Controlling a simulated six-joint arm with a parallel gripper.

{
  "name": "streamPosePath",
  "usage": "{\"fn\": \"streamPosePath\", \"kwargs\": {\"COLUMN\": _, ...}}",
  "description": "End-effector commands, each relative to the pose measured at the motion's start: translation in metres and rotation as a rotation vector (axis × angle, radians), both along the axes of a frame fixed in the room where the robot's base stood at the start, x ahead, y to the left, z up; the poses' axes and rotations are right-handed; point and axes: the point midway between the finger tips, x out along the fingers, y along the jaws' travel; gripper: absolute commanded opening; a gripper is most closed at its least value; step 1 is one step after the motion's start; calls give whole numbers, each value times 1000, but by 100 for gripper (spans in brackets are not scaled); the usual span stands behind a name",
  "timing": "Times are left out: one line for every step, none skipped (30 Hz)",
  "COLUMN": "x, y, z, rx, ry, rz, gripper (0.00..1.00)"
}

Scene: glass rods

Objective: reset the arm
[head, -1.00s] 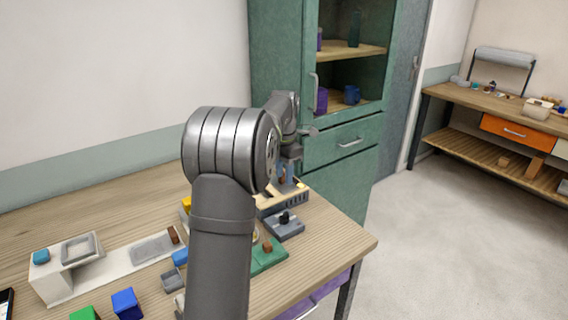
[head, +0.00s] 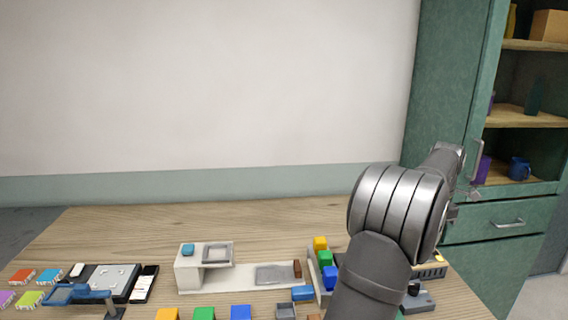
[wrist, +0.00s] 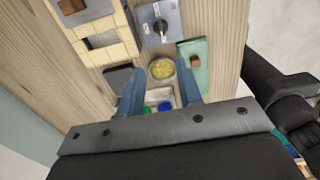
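My gripper (wrist: 160,90) shows in the wrist view with its two blue fingers apart, pointing down over the table. The gap between them looks empty; a pale tray (wrist: 151,97) with blue and green pieces lies below, beyond the fingertips. In the wrist view a beige slotted block (wrist: 118,52) lies to the upper left of the fingers. No glass rod can be made out in either view.
The wrist view shows a grey knob plate (wrist: 172,14), a round dish (wrist: 162,69) with yellow contents and a green board (wrist: 186,58). In the head view, a white stand (head: 190,278), coloured cubes (head: 204,314) and a green cabinet (head: 450,110) surround the arm. The table's back strip is clear.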

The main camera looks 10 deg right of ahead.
Motion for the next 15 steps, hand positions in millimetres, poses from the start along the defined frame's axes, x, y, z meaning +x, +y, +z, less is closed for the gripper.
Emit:
{"fn": "streamPosePath", "kwargs": {"x": 0, "y": 0, "z": -6, "rx": 2, "ry": 2, "rz": 0, "gripper": 33}}
{"fn": "streamPosePath", "kwargs": {"x": -1, "y": 0, "z": -10, "rx": 3, "ry": 3, "rz": 0, "gripper": 33}}
{"fn": "streamPosePath", "kwargs": {"x": -1, "y": 0, "z": -16, "rx": 3, "ry": 3, "rz": 0, "gripper": 33}}
{"fn": "streamPosePath", "kwargs": {"x": 0, "y": 0, "z": -21, "rx": 3, "ry": 3, "rz": 0, "gripper": 33}}
{"fn": "streamPosePath", "kwargs": {"x": -1, "y": 1, "z": -27, "rx": 4, "ry": 4, "rz": 0, "gripper": 33}}
{"fn": "streamPosePath", "kwargs": {"x": -1, "y": 1, "z": -34, "rx": 4, "ry": 4, "rz": 0, "gripper": 33}}
{"fn": "streamPosePath", "kwargs": {"x": -1, "y": 1, "z": -40, "rx": 4, "ry": 4, "rz": 0, "gripper": 33}}
{"fn": "streamPosePath", "kwargs": {"x": -1, "y": 1, "z": -46, "rx": 4, "ry": 4, "rz": 0, "gripper": 33}}
{"fn": "streamPosePath", "kwargs": {"x": -1, "y": 1, "z": -54, "rx": 4, "ry": 4, "rz": 0, "gripper": 33}}
{"fn": "streamPosePath", "kwargs": {"x": -1, "y": 0, "z": -61, "rx": 4, "ry": 4, "rz": 0, "gripper": 33}}
{"fn": "streamPosePath", "kwargs": {"x": -1, "y": 0, "z": -67, "rx": 4, "ry": 5, "rz": -1, "gripper": 33}}
{"fn": "streamPosePath", "kwargs": {"x": -1, "y": 1, "z": -75, "rx": 5, "ry": 5, "rz": -1, "gripper": 33}}
{"fn": "streamPosePath", "kwargs": {"x": -1, "y": 0, "z": -81, "rx": 4, "ry": 4, "rz": -1, "gripper": 33}}
{"fn": "streamPosePath", "kwargs": {"x": -1, "y": 0, "z": -87, "rx": 5, "ry": 5, "rz": -1, "gripper": 33}}
{"fn": "streamPosePath", "kwargs": {"x": -1, "y": 0, "z": -95, "rx": 4, "ry": 4, "rz": -1, "gripper": 33}}
